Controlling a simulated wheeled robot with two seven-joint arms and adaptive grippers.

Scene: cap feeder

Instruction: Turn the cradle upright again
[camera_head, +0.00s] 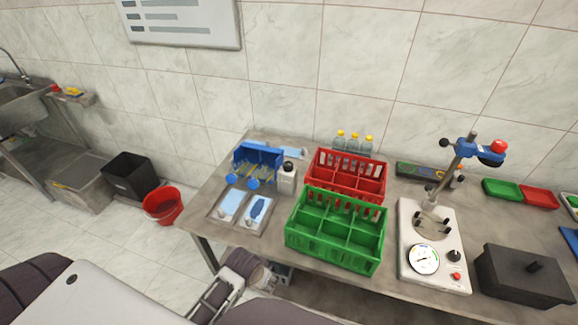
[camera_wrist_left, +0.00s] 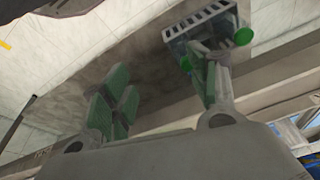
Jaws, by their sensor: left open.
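A blue slatted cradle (camera_head: 258,153) with yellow sticks in or before it is at the back left of the table. Two round blue knobs (camera_head: 253,183) are at its front. I cannot tell exactly how it is tilted. My left gripper (camera_head: 282,273) is low at the table's front edge, well in front of the cradle and apart from it. In the left wrist view its two green-padded fingers (camera_wrist_left: 160,95) are spread with nothing between them. Beyond one finger is a slotted grey box (camera_wrist_left: 205,22) with green round knobs. My right gripper is not in view.
A white bottle (camera_head: 287,178) stands right of the cradle, with pale trays (camera_head: 242,208) in front. A green crate (camera_head: 336,238) and a red crate (camera_head: 347,178) fill the middle. A gauge stand (camera_head: 432,225) and a dark box (camera_head: 525,275) are further right.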

